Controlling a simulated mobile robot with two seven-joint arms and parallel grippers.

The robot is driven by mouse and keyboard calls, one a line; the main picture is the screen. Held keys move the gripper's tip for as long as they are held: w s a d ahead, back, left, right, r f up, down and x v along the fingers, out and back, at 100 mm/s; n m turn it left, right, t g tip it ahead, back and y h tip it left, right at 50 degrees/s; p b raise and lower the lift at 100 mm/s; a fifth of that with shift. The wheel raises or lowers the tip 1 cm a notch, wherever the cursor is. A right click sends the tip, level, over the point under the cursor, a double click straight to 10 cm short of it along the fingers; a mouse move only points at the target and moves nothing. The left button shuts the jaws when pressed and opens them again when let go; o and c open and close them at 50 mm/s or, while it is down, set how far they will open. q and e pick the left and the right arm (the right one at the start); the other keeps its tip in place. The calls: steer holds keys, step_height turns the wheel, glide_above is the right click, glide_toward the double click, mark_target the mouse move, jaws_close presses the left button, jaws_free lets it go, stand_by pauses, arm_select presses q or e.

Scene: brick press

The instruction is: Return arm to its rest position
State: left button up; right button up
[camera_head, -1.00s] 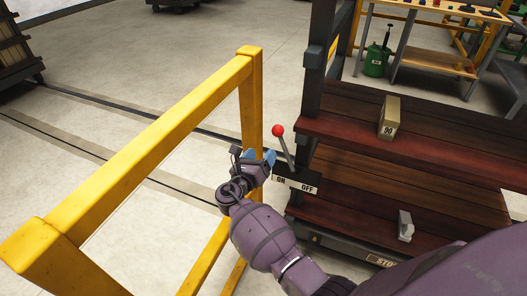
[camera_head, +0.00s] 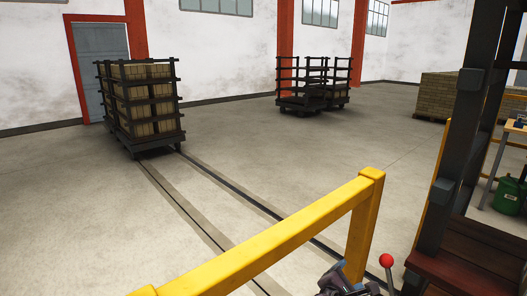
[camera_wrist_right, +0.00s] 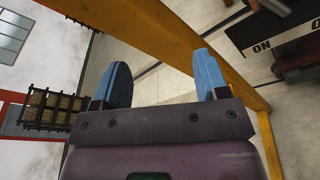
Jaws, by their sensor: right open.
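My right gripper (camera_head: 356,278) shows at the bottom edge of the head view, beside the yellow rail and left of the red-knobbed lever (camera_head: 386,261). Most of my right arm is cut off below the frame. In the right wrist view, the gripper's two blue fingers (camera_wrist_right: 165,80) stand wide apart with nothing between them. The knob and the fingers are apart in the head view. The panel with the ON lettering (camera_wrist_right: 268,38) shows at the upper right of the wrist view. My left gripper is not in view.
The yellow guard rail (camera_head: 285,240) runs close by my right gripper. The dark press frame (camera_head: 468,130) stands at the right. The floor between is clear.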

steer(key=s+d+f+m+y, duration=0.1)
steer(key=s+f+m+y, duration=0.2)
steer(key=s, duration=0.9)
steer(key=s+d+f+m+g+y, duration=0.1)
steer(key=s+f+m+y, duration=0.2)
steer(key=s+m, duration=0.7)
steer(key=s+d+f+m+y, duration=0.2)
steer(key=s+f+m+y, duration=0.2)
steer(key=s, duration=0.9)
steer(key=shift+s+f+m, duration=0.35)
steer(key=shift+f+m, duration=0.1)
steer(key=shift+m, duration=0.75)
steer(key=shift+d, duration=0.1)
